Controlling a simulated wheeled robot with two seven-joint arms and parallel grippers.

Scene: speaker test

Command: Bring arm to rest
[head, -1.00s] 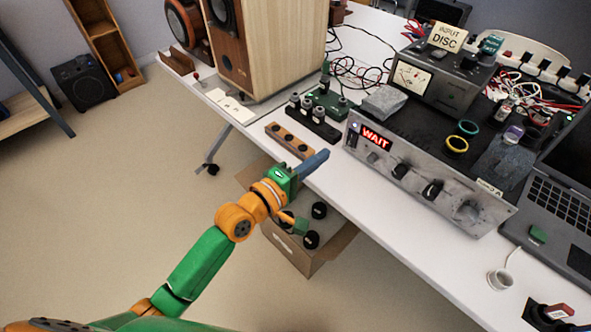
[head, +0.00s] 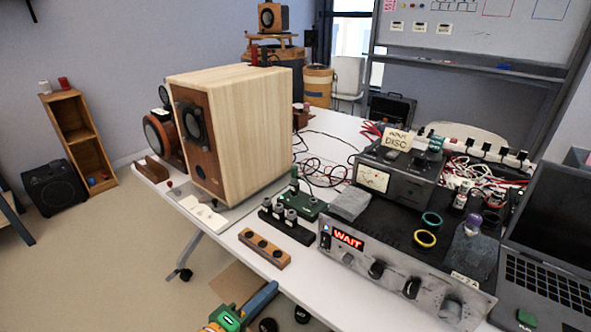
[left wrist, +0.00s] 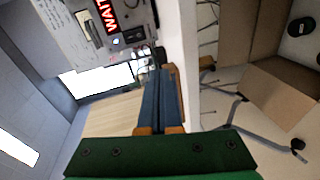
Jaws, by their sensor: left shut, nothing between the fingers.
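My left gripper (head: 262,300) is at the bottom of the head view, low beside the front edge of the white table (head: 215,246). Its blue fingers are closed together with nothing between them. In the left wrist view the shut fingers (left wrist: 168,98) point toward the table edge, and they touch nothing that I can make out. Most of my left arm is below the head view. My right gripper does not show.
A wooden speaker (head: 235,130) stands on the table. A wooden block with holes (head: 264,248) lies near the front edge. An amplifier with a lit WAIT sign (head: 348,240) and a laptop (head: 550,250) are to the right. An open cardboard box (head: 236,284) is below the table.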

